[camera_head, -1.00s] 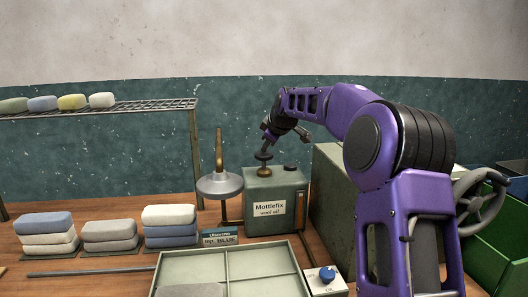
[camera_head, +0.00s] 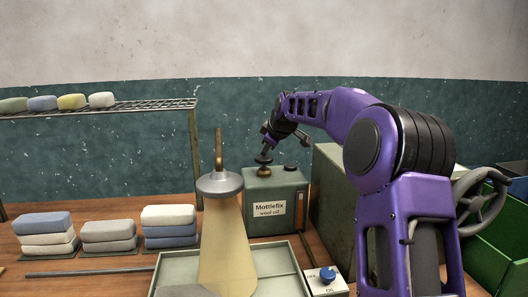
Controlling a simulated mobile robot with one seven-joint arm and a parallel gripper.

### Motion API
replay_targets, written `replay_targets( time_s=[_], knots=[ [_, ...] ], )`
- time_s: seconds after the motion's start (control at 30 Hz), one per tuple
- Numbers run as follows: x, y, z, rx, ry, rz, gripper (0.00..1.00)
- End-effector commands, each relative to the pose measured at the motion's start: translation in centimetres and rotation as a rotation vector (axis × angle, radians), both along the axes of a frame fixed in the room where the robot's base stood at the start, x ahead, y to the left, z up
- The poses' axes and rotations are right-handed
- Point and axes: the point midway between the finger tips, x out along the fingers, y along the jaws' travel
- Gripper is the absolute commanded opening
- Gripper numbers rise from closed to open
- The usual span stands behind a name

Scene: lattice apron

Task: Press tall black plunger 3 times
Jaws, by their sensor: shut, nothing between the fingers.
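The tall black plunger (camera_head: 264,160) stands on a brass collar on top of the green Mottlefix wool oil tin (camera_head: 258,190). My gripper (camera_head: 266,150) is shut and empty, pointing down right over the plunger's black cap. Its fingertips appear to touch the cap, though the contact is too small to be sure. A second, low black cap (camera_head: 290,168) sits on the tin to the right. A grey nozzle head (camera_head: 219,184) hangs left of the tin, with a pale yellow cone (camera_head: 228,245) spreading down from it into the tray.
A divided grey-green tray (camera_head: 282,270) is in front of the tin. A blue knob on a white box (camera_head: 327,276) is to its right. Stacks of soft blocks (camera_head: 170,226) stand left, below a wire shelf (camera_head: 100,108). A large green cabinet (camera_head: 328,200) and handwheel (camera_head: 481,196) are right.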

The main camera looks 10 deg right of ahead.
Motion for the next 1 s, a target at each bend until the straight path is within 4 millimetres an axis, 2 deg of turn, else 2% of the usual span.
replay_targets(
  time_s=[0.03,0.67,1.0],
  knots=[
    [-0.1,-0.1,-0.5,-0.001,0.008,-0.001,0.00],
    [-0.1,-0.1,-1.0,-0.001,0.009,0.000,0.00],
    [-0.1,-0.1,0.5,-0.001,0.009,0.000,0.00]
  ],
)
